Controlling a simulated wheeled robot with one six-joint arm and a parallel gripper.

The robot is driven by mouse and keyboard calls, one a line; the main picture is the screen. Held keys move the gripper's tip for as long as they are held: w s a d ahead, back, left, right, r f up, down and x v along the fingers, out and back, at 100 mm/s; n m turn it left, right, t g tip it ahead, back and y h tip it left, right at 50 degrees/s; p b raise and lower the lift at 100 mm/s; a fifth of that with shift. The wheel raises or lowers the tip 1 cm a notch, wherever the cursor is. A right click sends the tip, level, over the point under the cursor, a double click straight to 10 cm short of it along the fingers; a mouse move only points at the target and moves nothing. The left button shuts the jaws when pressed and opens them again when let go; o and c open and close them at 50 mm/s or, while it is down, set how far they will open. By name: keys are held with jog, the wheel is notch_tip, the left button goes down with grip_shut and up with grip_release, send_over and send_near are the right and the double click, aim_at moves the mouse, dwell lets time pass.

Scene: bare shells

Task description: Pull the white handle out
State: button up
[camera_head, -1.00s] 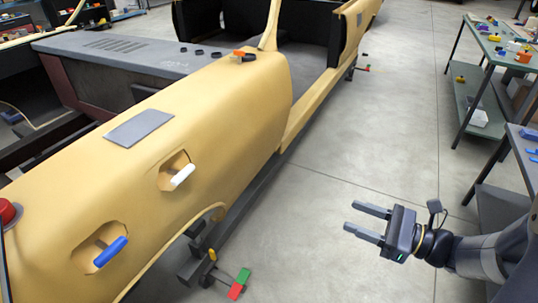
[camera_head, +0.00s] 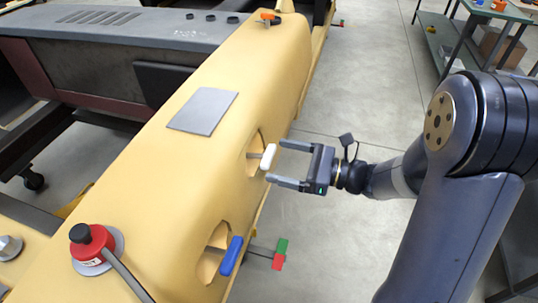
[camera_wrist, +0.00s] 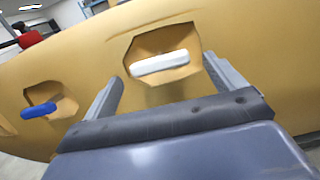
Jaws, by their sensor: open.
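The white handle (camera_head: 268,157) sticks out of a recess in the side of the yellow car shell (camera_head: 165,165). In the wrist view the white handle (camera_wrist: 160,63) lies ahead of my gripper (camera_wrist: 165,85), nearly level across its recess and between the lines of the two fingers. My gripper (camera_head: 276,164) is open and empty, its fingers pointing at the shell. In the head view the fingertips reach to either side of the white handle. I cannot tell whether they touch anything.
A blue handle (camera_head: 231,256) sits in a second recess nearby; it also shows in the wrist view (camera_wrist: 39,110). A red button (camera_head: 92,247) and a grey plate (camera_head: 203,111) are on top of the shell. A green-topped table (camera_head: 490,12) stands at the upper right.

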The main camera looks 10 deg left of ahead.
jog(key=shift+w+a, duration=0.15)
jog(key=shift+a, duration=1.8)
jog(key=c, duration=1.4)
jog(key=shift+d+r+p, duration=0.2)
jog(key=shift+d, duration=0.4)
jog(key=shift+d+r+p, duration=0.15)
jog(key=shift+d, duration=0.45)
jog(key=o, duration=1.4)
jog(key=shift+d, duration=0.1)
send_near(269, 157)
jog(key=d, duration=0.2)
jog(key=w+d+b, duration=0.1)
jog(key=shift+d+f, duration=0.1)
jog(key=shift+f, duration=0.2)
